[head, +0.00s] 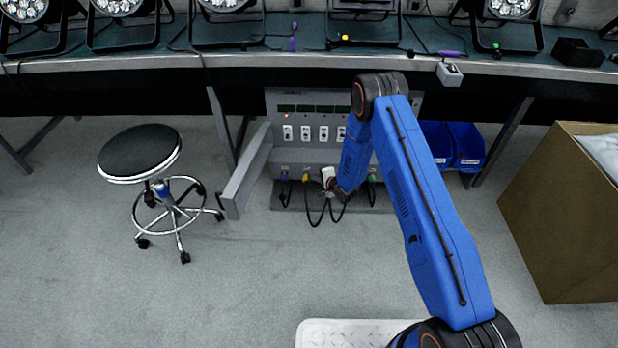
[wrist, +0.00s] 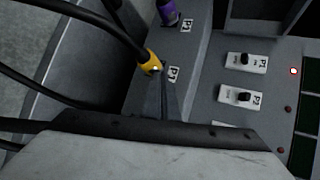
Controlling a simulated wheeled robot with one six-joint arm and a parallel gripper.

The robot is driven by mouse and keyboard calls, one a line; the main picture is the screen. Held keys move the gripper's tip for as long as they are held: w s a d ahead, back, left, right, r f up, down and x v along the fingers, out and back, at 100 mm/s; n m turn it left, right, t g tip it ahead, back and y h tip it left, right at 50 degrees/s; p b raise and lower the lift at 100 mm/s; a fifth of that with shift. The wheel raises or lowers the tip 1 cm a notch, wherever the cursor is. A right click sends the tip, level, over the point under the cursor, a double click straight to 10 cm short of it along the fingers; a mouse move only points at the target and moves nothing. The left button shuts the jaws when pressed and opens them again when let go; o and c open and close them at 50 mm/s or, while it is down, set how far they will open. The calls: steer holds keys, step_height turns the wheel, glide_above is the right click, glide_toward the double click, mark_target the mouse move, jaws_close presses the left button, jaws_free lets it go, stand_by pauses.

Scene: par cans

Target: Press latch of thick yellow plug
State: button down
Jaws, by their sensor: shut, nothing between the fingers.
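The yellow plug (head: 305,178) sits at the lower part of the grey power panel, second from the left, with a black cable hanging from it. In the wrist view the yellow plug (wrist: 152,63) is close, just beyond my fingertips. My gripper (wrist: 161,77) is shut and empty, its narrow dark fingers reaching up to the plug's edge. I cannot tell whether they touch it. In the head view my gripper (head: 327,182) is at the panel, just right of the plug, partly hidden by my arm. The latch itself is too small to make out.
A purple plug (wrist: 168,13) is beside the yellow one; a green plug (head: 372,178) is further right. Switches (wrist: 242,97) and a lit red lamp (wrist: 293,71) are on the panel. An opened grey door (head: 246,172) stands left. Black cables (wrist: 75,15) loop close to my gripper.

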steer(key=shift+d, duration=0.1)
steer(key=shift+d+r, duration=0.45)
steer(key=shift+r, duration=0.1)
steer(key=shift+d+r, duration=1.75)
